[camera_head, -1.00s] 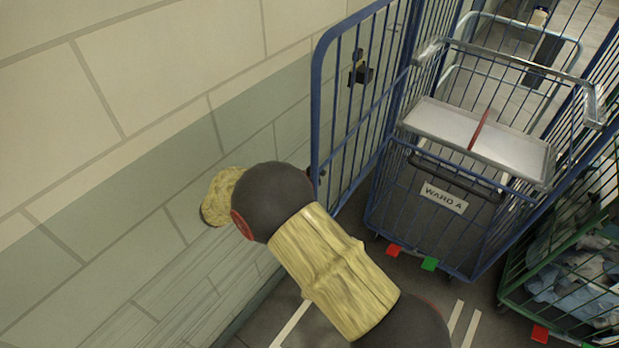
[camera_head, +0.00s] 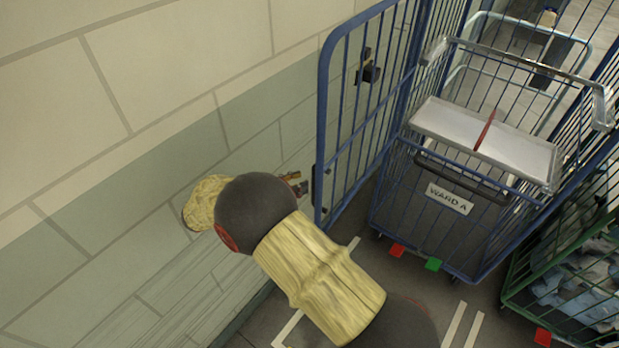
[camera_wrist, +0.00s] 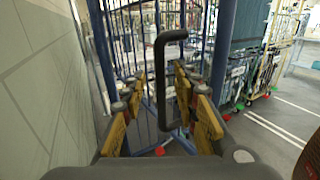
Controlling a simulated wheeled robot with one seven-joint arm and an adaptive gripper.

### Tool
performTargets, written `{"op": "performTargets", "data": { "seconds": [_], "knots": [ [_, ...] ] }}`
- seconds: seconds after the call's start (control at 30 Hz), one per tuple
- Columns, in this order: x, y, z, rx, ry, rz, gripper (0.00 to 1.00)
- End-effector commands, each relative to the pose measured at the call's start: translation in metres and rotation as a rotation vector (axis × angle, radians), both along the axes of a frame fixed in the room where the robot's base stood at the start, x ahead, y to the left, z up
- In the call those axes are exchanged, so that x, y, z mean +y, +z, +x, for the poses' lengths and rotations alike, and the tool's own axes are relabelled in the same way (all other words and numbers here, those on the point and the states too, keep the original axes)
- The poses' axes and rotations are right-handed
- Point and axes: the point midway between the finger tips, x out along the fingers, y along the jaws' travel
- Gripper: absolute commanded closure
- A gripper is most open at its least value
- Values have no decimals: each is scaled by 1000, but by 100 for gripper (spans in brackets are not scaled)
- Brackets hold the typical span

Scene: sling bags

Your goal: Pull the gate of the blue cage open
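The blue cage (camera_head: 385,215) stands right of centre with a WARD A label on its front. Its tall blue barred gate (camera_head: 322,110) stands swung out from the cage, near the wall. A dark latch (camera_head: 368,72) is on its bars. A black handle (camera_head: 314,187) is at the gate's near edge; in the wrist view the black loop handle (camera_wrist: 160,85) stands between my fingers. My gripper (camera_head: 297,184) is just left of the gate edge, partly hidden by my wrist. In the wrist view my gripper (camera_wrist: 158,78) is open, its yellow-padded fingers apart on both sides of the handle.
A tiled wall (camera_head: 150,120) runs close along the left of my arm. A green cage (camera_head: 515,290) with pale cloth stands at the right. A grey tray (camera_head: 485,135) is on the blue cage. Marked floor lies free in front.

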Motion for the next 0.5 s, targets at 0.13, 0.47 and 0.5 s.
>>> {"op": "performTargets", "data": {
  "seconds": [0.13,0.47,0.5],
  "knots": [
    [29,-1,-11,-1,3,0,70],
    [56,0,-22,-1,0,0,70],
    [56,0,-22,-1,-1,0,70]
  ]
}}
